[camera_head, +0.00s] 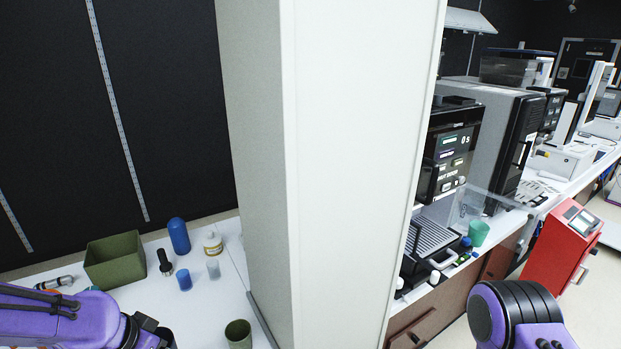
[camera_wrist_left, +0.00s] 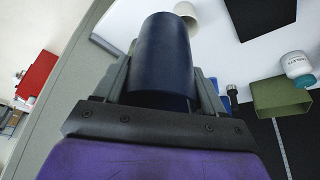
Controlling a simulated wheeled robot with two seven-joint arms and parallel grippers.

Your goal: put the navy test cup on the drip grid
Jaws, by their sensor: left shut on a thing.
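The navy test cup (camera_wrist_left: 163,55) fills the middle of the left wrist view, between the two fingers of my left gripper (camera_wrist_left: 163,95), which is shut on it. In the head view my left gripper (camera_head: 150,335) is at the bottom left edge, mostly cut off, and I cannot make out the cup clearly there. The drip grid (camera_head: 432,237) is a dark slatted tray at the foot of the black coffee machine (camera_head: 450,150), right of the pillar and well apart from my left gripper. My right arm shows at the bottom right, but its jaws are out of frame.
A wide white pillar (camera_head: 340,170) stands between the left table and the coffee machine. The left table holds a green bin (camera_head: 115,260), a blue capsule-shaped item (camera_head: 179,236), a white bottle (camera_head: 213,243) and a dark green cup (camera_head: 238,334). A teal cup (camera_head: 478,233) stands beside the grid.

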